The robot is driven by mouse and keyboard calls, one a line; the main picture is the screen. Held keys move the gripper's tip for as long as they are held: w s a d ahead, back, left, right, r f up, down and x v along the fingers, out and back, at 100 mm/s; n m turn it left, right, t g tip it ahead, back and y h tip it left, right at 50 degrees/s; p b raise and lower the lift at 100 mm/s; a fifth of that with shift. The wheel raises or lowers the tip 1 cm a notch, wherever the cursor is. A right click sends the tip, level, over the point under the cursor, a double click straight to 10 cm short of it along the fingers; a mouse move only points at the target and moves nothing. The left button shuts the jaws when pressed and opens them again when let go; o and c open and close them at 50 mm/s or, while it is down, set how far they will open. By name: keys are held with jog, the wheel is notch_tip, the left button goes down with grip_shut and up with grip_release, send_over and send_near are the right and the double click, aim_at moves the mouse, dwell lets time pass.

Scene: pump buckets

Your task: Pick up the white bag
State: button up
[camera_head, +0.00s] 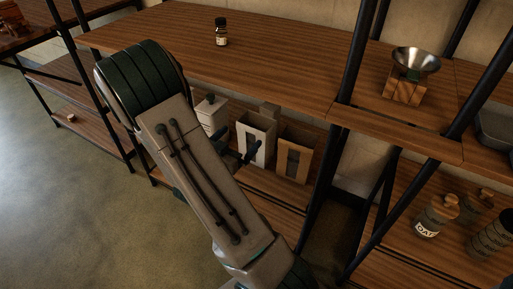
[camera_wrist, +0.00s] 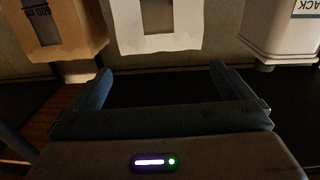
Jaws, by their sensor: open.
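The white bag (camera_head: 256,138) stands upright on the lower shelf in the head view, with a dark panel on its front. My arm and gripper partly cover its lower left. In the wrist view the white bag (camera_wrist: 158,42) shows at the top centre, cut off by the edge. My gripper (camera_wrist: 161,72) is open and empty there, its two fingers spread to either side of the bag's near edge. In the head view my gripper (camera_head: 243,154) is mostly hidden behind my arm, close in front of the bag. I cannot tell whether it touches the bag.
A brown bag (camera_head: 296,160) stands right of the white bag, and a white canister (camera_head: 211,113) stands left. The upper shelf (camera_head: 290,75) lies above them. A dark post (camera_head: 325,165) stands to the right. A small bottle (camera_head: 221,32) is on the upper shelf.

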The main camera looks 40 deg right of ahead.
jog(key=b, duration=0.1)
send_near(261, 117)
jog(key=d, duration=0.3)
jog(key=b+x, duration=0.1)
jog(key=x, duration=0.1)
jog(key=w+b+x, duration=0.1)
jog(key=x, duration=0.2)
jog(key=shift+f, duration=0.15)
jog(key=shift+w+d, duration=0.15)
jog(key=shift+d, duration=0.2)
jog(key=c, duration=0.8)
